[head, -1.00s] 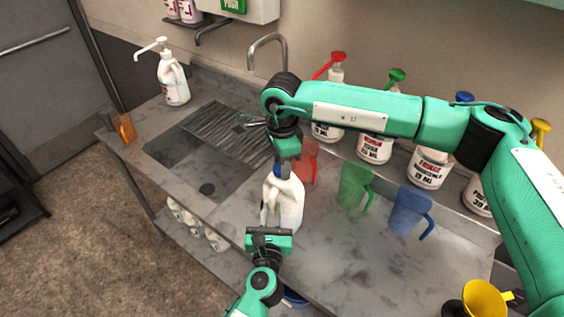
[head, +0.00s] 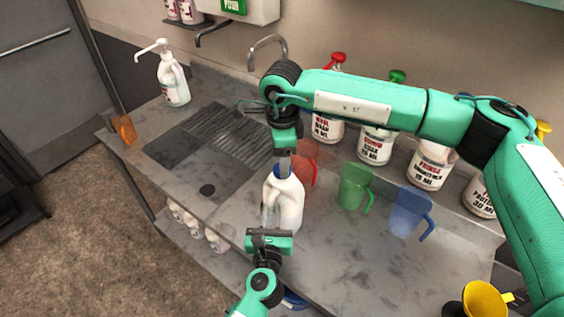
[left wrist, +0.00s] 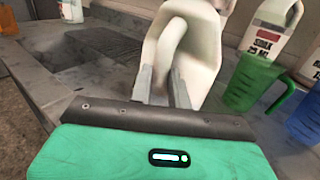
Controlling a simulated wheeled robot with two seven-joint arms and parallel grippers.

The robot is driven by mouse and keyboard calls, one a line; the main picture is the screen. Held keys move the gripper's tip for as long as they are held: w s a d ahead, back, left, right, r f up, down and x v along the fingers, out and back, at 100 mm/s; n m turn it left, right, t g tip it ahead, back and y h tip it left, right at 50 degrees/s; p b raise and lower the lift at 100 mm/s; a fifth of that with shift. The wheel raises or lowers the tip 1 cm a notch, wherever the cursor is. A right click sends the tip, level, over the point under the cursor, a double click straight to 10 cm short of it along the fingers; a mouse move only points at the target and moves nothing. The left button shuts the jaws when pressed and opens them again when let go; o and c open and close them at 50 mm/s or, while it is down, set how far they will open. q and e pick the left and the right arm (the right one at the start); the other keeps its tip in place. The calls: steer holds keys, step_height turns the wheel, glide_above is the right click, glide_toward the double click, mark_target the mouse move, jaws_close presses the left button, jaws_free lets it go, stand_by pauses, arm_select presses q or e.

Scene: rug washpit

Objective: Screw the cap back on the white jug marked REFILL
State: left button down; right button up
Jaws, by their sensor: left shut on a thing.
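The white jug (head: 287,205) stands upright on the grey counter, left of the coloured measuring jugs; no REFILL marking is readable on it. A bit of blue (head: 283,173) shows at its neck, mostly hidden by my right gripper. My left gripper (head: 268,222) is shut on the jug's handle side, low down; in the left wrist view its fingers (left wrist: 163,86) sit on either side of the lower handle. My right gripper (head: 284,163) points straight down directly over the jug's neck. Whether its fingers grip the blue cap cannot be made out.
Red (head: 306,165), green (head: 353,188) and blue (head: 409,212) measuring jugs stand right of the white jug. Labelled bottles (head: 376,145) line the wall behind. A sink (head: 190,150) lies left, with a pump bottle (head: 173,82) beyond. A yellow funnel (head: 484,300) is at lower right.

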steer(key=shift+r, duration=0.85)
steer(key=shift+c, duration=0.3)
step_height(320, 180, up, 4)
steer(key=n, duration=0.5)
steer(key=shift+f, duration=0.2)
steer(key=shift+f, duration=4.05)
